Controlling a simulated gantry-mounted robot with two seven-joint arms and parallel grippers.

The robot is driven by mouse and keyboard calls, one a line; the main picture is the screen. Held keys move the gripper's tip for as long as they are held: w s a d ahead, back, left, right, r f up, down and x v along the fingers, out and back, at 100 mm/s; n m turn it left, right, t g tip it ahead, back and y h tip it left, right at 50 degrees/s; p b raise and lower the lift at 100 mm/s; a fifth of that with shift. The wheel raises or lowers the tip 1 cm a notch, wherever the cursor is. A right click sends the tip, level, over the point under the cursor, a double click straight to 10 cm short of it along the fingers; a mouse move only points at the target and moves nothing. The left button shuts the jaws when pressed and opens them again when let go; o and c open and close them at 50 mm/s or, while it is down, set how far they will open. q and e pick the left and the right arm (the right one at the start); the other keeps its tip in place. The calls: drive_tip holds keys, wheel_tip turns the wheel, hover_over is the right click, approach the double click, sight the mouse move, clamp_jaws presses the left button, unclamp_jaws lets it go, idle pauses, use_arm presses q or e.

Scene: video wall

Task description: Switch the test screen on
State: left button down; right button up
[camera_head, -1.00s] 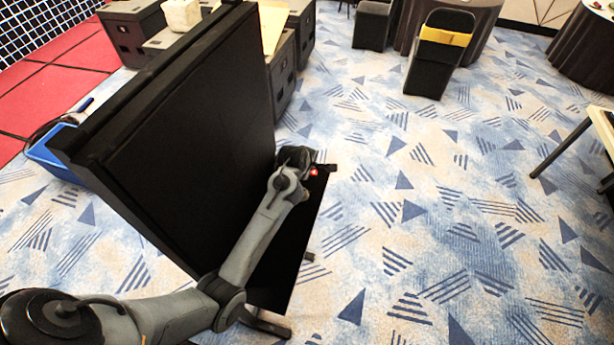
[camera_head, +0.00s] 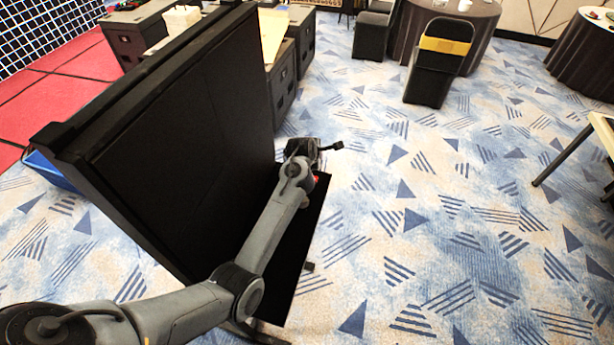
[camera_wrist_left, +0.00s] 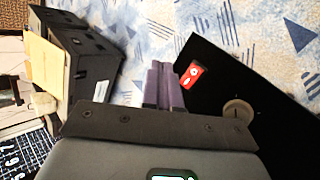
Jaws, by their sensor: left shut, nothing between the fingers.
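The test screen (camera_head: 190,130) is a large black panel standing tilted at the left of the head view; its visible face is dark. A black panel (camera_head: 287,270) extends along its right side, with a small red switch (camera_head: 316,178) near its far end. The red switch (camera_wrist_left: 192,74) shows white marks in the left wrist view, with a round beige knob (camera_wrist_left: 237,112) further along the panel. My left gripper (camera_head: 338,146) is shut and empty, just beyond the switch in the head view. Its fingers (camera_wrist_left: 166,66) appear just left of the switch; contact cannot be told. My right gripper is not in view.
Black cases (camera_head: 283,85) stand behind the screen, and a blue bin (camera_head: 50,170) is at its left. A black chair (camera_head: 438,65) and round tables (camera_head: 585,55) stand at the back. The patterned carpet (camera_head: 430,230) to the right is largely clear.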

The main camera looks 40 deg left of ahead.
use_arm(q)
drive_tip(key=f+b, duration=0.2)
drive_tip(key=a+f+b, duration=0.1)
drive_tip(key=f+b, duration=0.3)
drive_tip(key=b, duration=0.1)
drive_tip(key=shift+s+a+f, duration=0.2)
drive_tip(key=shift+s+a, duration=0.2)
drive_tip(key=shift+s+a+f, duration=0.1)
drive_tip(key=shift+a+f, duration=0.1)
drive_tip(key=shift+f, duration=0.25)
drive_tip(key=shift+s+a+f, duration=0.1)
drive_tip(key=shift+a+f, duration=0.05)
drive_tip(key=shift+f, duration=0.3)
drive_tip(key=shift+f, duration=0.15)
idle(1.0)
drive_tip(key=shift+a+f, duration=0.1)
drive_tip(key=shift+f, duration=0.15)
drive_tip(key=shift+a+f, duration=0.1)
drive_tip(key=shift+f, duration=0.3)
idle(0.7)
drive_tip(key=shift+r, duration=0.2)
drive_tip(key=shift+d+r+p, duration=0.2)
drive_tip(key=shift+r+p, duration=0.45)
drive_tip(key=shift+p, duration=0.15)
